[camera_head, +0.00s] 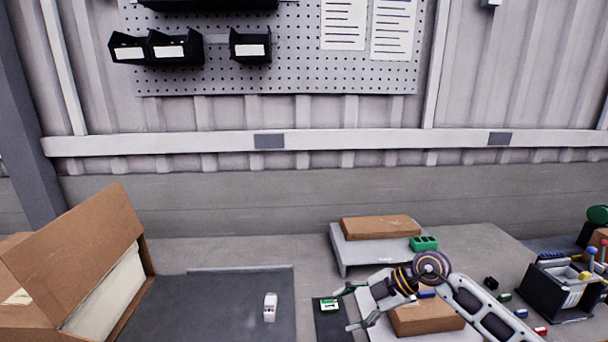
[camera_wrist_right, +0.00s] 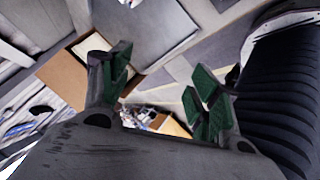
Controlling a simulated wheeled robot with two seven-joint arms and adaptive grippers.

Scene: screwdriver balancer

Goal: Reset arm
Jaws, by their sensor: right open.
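My right gripper (camera_head: 346,308) reaches in from the lower right in the head view. Its two fingers are spread apart, pointing left, with nothing seen between them. In the wrist view my right gripper (camera_wrist_right: 160,88) shows its green-padded fingers wide apart and empty. A small white device (camera_head: 270,307) stands on the dark mat (camera_head: 210,300), left of the gripper and apart from it. A green and white item (camera_head: 329,305) lies on a narrow dark pad, close to the fingertips in the picture; I cannot tell whether they touch. My left gripper is not in view.
An open cardboard box (camera_head: 75,265) stands at the left. A grey riser (camera_head: 345,252) carries a flat brown box and a green block (camera_head: 424,243). Another brown box (camera_head: 425,318) sits below my right arm. A black tool caddy (camera_head: 560,290) and small coloured parts are at the right.

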